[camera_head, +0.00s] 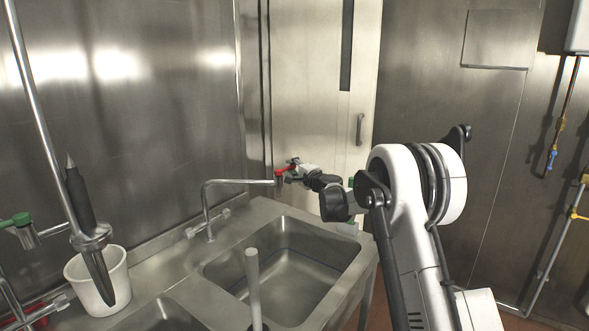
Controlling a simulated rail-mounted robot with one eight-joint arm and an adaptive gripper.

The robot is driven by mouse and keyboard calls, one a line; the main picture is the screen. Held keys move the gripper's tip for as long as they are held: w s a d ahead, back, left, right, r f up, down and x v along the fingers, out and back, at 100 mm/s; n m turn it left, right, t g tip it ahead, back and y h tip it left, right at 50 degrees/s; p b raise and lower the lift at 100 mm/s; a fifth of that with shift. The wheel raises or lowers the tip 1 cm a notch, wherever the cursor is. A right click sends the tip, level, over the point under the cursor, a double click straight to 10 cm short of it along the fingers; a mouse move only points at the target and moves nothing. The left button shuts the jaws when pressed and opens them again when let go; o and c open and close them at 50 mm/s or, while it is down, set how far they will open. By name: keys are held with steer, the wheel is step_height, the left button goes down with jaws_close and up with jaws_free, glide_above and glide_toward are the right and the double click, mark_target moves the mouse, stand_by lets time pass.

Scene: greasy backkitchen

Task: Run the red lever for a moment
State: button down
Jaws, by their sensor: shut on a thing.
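The red lever (284,170) shows as a small red piece close to the outer end of a tap spout (240,182), over the far edge of the right sink. My gripper (291,171) reaches in from the right and is shut on the red lever. The fingers are small in this view, and they and the wrist hide part of the lever and whatever it is mounted on. I cannot make out water coming from the spout.
The right sink basin (285,265) holds an upright grey pipe (253,285). A white bucket (98,282), a hanging spray nozzle (84,205) and a green-handled tap (18,222) are at left. A pale door (322,90) stands behind. Pipes with valves (579,215) run along the right wall.

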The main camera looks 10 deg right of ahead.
steer(key=shift+a, duration=0.15)
steer(key=shift+w+a, duration=0.2)
steer(key=shift+w, duration=0.05)
steer(key=c, duration=1.7)
jaws_free()
